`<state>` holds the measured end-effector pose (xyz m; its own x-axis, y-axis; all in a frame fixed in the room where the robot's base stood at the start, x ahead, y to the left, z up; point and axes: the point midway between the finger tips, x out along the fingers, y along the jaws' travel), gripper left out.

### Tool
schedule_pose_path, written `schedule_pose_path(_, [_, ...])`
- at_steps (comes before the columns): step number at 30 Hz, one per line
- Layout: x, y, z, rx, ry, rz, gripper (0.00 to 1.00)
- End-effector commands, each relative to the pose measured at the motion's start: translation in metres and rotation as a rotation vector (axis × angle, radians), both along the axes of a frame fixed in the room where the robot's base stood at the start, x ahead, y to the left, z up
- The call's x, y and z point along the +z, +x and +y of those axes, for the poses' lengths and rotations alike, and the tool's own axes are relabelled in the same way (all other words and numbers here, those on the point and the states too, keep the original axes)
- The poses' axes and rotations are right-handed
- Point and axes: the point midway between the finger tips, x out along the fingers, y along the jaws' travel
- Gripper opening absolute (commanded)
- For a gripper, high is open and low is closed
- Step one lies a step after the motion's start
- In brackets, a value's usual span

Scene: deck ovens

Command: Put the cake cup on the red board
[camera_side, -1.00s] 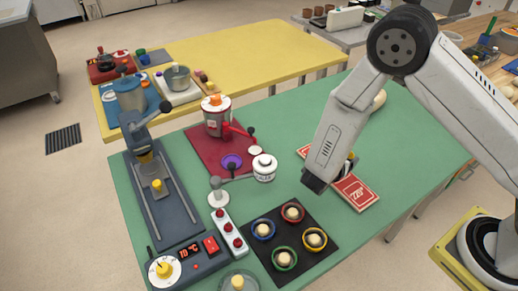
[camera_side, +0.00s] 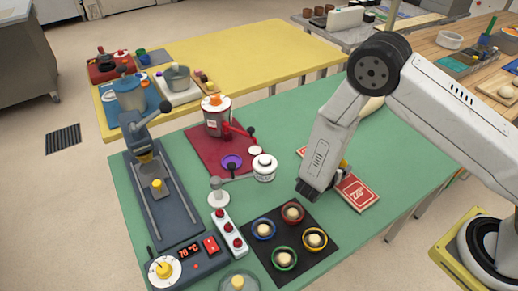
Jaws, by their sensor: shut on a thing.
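My gripper (camera_side: 307,190) points down just behind the black tray, its dark end close above and behind the red-rimmed cup. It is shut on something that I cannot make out. A small yellow piece (camera_side: 345,166) shows beside my wrist; I cannot tell whether it is held. Several rimmed cups with pale fillings sit on the black tray: red (camera_side: 293,212), blue (camera_side: 263,229), yellow (camera_side: 314,239) and green (camera_side: 284,259). I cannot tell which object is the cake cup. A dark red board (camera_side: 198,139) lies further back left, bearing a canister (camera_side: 216,113) and a purple ring (camera_side: 232,162).
A white lidded pot (camera_side: 264,168) and a white-based stand (camera_side: 219,199) stand between tray and board. A switch strip (camera_side: 230,236) and a dark blue machine (camera_side: 170,210) are left. Red "ZAP" boxes (camera_side: 357,193) lie right.

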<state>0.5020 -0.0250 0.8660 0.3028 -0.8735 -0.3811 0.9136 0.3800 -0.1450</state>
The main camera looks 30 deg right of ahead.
Motion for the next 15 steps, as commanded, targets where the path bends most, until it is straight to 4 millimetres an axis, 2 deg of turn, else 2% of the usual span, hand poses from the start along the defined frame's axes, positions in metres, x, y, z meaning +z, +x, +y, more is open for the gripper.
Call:
schedule_pose_path(11, [-0.0029,-0.0001,0.0000,0.000,0.000,0.001,0.18])
schedule_pose_path(12, [-0.0030,-0.0001,0.0000,0.000,0.000,0.001,0.80])
schedule_pose_path(14, [-0.0029,0.0000,0.0000,0.000,0.000,0.000,0.99])
schedule_pose_path(15, [-0.0028,0.0000,0.0001,0.000,0.000,0.000,1.00])
